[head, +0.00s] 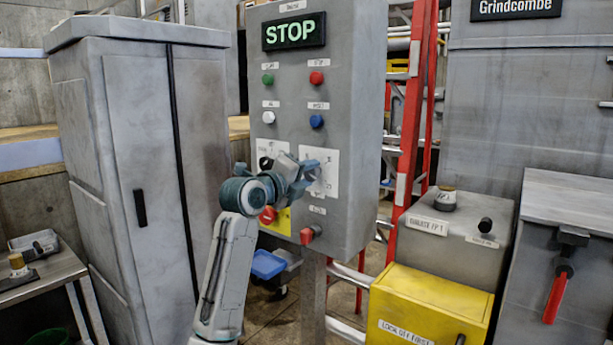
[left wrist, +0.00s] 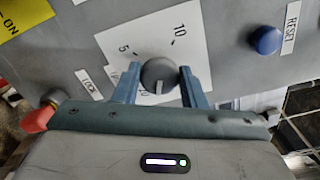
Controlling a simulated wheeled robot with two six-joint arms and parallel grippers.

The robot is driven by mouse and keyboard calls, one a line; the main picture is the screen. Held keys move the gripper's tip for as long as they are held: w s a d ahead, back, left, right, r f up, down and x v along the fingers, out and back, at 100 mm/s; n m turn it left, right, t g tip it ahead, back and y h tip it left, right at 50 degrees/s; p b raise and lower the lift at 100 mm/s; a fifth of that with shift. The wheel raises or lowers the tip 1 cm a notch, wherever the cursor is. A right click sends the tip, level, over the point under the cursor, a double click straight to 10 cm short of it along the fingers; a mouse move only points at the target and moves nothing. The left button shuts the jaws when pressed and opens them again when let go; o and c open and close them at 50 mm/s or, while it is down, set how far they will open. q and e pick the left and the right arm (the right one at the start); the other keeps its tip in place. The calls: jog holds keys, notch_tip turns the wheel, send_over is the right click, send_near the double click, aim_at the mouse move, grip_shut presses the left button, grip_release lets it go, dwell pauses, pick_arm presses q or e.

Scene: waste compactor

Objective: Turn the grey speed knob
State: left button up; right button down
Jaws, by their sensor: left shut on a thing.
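The grey speed knob (left wrist: 159,76) sits on a white dial plate (left wrist: 140,45) marked 5 and 10 in the left wrist view. My left gripper (left wrist: 160,84) has one blue finger on each side of the knob and is shut on it. A pale pointer line on the knob faces the gripper's palm. In the head view the left gripper (head: 312,172) reaches the dial plate (head: 328,190) on the lower right of the control panel (head: 346,100), and its fingers hide the knob. My right gripper is not in view.
The panel display (head: 294,31) reads STOP. Green, red, white and blue (head: 316,121) buttons sit above the dials. A red knob (head: 307,235) juts out below. A yellow box (head: 425,310) and red ladder (head: 412,110) stand to the right, a grey cabinet (head: 135,130) to the left.

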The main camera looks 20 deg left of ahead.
pick_arm(q)
jog(key=shift+f, duration=0.1)
jog(key=o, duration=1)
jog(key=shift+s+a, duration=0.15)
jog(key=shift+s, duration=0.15)
jog(key=b+v, duration=0.2)
jog(key=v, duration=0.8)
jog(key=shift+b, duration=0.3)
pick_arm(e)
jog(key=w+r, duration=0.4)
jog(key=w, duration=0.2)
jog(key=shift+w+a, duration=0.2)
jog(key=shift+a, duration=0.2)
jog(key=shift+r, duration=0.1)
